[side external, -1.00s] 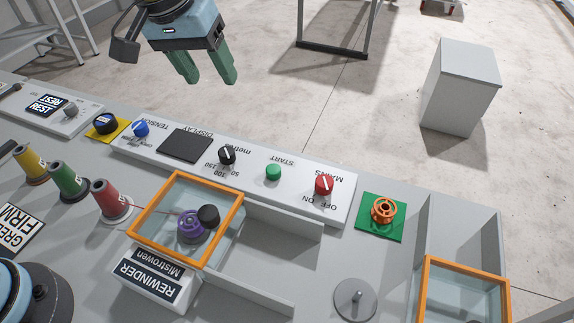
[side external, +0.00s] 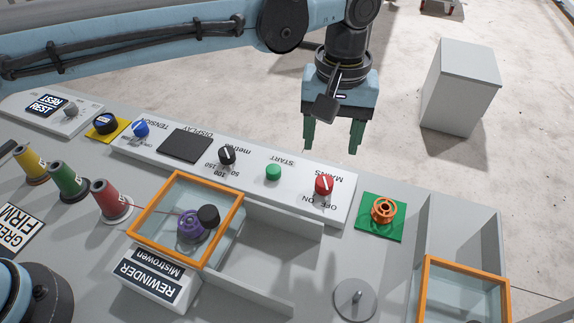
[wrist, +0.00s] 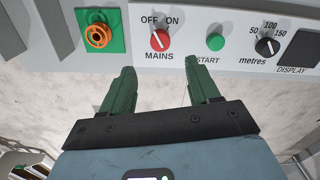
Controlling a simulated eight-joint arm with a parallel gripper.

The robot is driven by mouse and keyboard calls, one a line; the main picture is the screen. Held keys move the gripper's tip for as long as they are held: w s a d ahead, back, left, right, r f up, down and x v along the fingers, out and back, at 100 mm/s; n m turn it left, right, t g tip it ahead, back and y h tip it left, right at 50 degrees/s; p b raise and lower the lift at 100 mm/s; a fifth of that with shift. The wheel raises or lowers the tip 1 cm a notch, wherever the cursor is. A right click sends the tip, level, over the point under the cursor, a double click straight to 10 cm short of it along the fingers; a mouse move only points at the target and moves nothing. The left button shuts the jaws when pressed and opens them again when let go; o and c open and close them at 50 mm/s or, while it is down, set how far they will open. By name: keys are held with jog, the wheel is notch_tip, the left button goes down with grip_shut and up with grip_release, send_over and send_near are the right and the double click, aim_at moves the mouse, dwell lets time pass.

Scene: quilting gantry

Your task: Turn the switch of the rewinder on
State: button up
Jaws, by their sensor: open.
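The rewinder's switch is a red MAINS knob (side external: 324,184) on the white control panel, and it also shows in the wrist view (wrist: 160,40). Its white pointer line leans toward the OFF label in the wrist view. My gripper (side external: 332,148) is open and empty, with two green fingers pointing down. It is behind and above the knob in the side view, apart from it. In the wrist view the fingertips (wrist: 159,66) lie below the knob, one to each side of it.
The green START button (side external: 273,172), black metres dial (side external: 227,154) and dark display (side external: 185,145) share the panel. An orange-framed clear cover (side external: 139,228) stands in front. Open floor lies behind the panel.

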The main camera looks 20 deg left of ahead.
aim_at(326, 181)
notch_tip(326, 181, down, 10)
jog(key=shift+f, duration=0.2)
dwell(0.3)
jog(key=c, duration=1)
jog(key=shift+c, duration=0.2)
jog(key=m, duration=0.6)
jog(key=shift+m, duration=0.3)
jog(key=m, duration=0.5)
jog(key=shift+d+m, duration=0.1)
jog(key=shift+m, duration=0.2)
